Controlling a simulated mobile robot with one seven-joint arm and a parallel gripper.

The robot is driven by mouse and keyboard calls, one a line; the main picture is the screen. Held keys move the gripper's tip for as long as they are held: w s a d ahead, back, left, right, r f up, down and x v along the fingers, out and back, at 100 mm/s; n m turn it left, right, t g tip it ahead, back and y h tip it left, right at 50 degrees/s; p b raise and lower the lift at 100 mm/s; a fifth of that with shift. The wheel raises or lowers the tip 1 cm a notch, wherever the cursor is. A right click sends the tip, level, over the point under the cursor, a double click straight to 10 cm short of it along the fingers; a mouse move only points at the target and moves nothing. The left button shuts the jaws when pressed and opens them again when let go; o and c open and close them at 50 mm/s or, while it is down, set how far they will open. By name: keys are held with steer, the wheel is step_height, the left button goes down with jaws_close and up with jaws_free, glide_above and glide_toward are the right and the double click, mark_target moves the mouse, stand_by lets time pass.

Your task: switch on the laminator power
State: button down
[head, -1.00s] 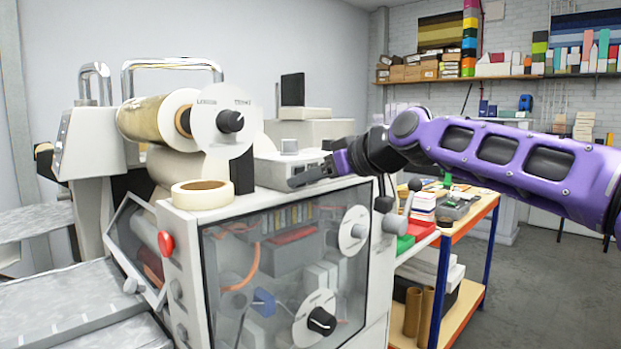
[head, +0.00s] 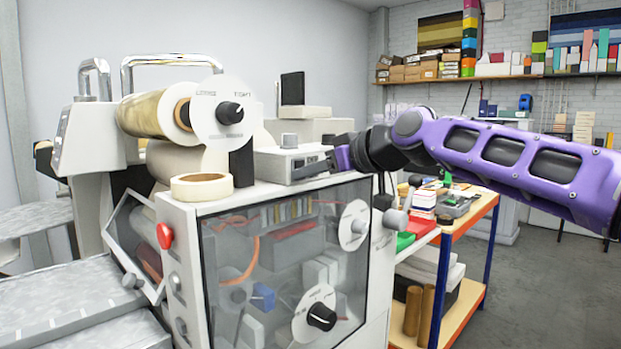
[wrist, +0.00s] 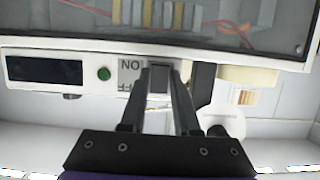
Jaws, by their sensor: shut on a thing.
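The laminator (head: 180,255) is a large pale machine with a clear front cover. A low grey control box (head: 268,165) sits on its top. My gripper (head: 300,174) reaches in from the right at this box's front. In the wrist view, the box's white panel carries a dark display (wrist: 44,70), a green button (wrist: 104,73) and a partly covered label (wrist: 129,72) whose letters appear inverted. My gripper (wrist: 159,72) is shut on a small grey switch piece (wrist: 159,80) beside the label. Fingers hide part of the label; I cannot tell the switch's position.
A film roll (head: 150,115) with a white dial (head: 222,112) stands left of the box.

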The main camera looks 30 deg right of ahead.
steer(key=shift+f+t+y+b, duration=0.25)
steer(key=shift+t+y+b, duration=0.2)
steer(key=shift+t, duration=0.55)
steer(key=c, duration=0.6)
jaws_free()
steer(key=shift+c, duration=0.2)
steer(key=v, duration=1.7)
steer(key=shift+s, duration=0.2)
